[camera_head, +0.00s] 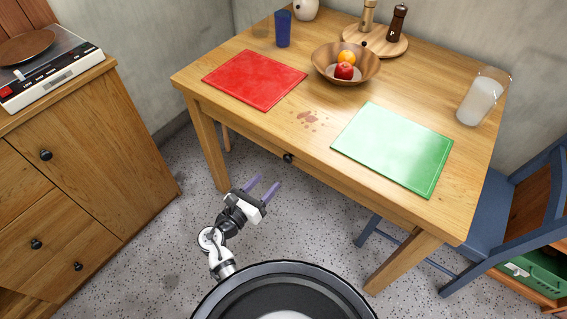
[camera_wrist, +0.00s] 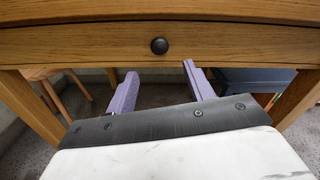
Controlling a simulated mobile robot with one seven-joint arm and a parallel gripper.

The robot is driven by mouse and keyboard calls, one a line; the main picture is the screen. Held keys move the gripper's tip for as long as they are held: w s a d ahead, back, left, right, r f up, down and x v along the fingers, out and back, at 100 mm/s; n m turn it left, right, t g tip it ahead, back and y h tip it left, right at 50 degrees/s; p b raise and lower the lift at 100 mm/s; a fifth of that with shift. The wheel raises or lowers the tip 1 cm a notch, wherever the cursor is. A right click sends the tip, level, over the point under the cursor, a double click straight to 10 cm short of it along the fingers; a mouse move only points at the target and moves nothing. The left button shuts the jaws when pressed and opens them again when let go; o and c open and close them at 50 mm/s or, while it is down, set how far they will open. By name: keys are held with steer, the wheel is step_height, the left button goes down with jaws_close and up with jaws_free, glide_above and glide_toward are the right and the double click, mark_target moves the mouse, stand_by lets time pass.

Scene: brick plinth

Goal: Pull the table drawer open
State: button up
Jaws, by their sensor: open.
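The wooden table (camera_head: 330,148) has a drawer front (camera_wrist: 90,45) along its near side, and the drawer looks shut. A round black knob (camera_head: 288,157) sits on the drawer front; it also shows in the wrist view (camera_wrist: 159,46), above and beyond my fingertips. My gripper (camera_head: 263,187) has two purple fingers, is open and empty, and stands in front of the table, apart from the knob. In the wrist view my gripper (camera_wrist: 160,78) points toward the drawer, with the knob between the lines of the two fingers.
On the table are a red mat (camera_head: 254,79), a green mat (camera_head: 393,148), a fruit bowl (camera_head: 330,72), a blue cup (camera_head: 283,29) and a glass of milk (camera_head: 482,98). A blue chair (camera_head: 490,225) stands right, a wooden cabinet (camera_head: 95,150) left. Floor before the table is clear.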

mark_target(286, 161)
steer(key=p+x, duration=0.1)
steer(key=x, duration=0.8)
steer(key=shift+w+d, duration=0.15)
steer(key=shift+c, duration=0.4)
jaws_close()
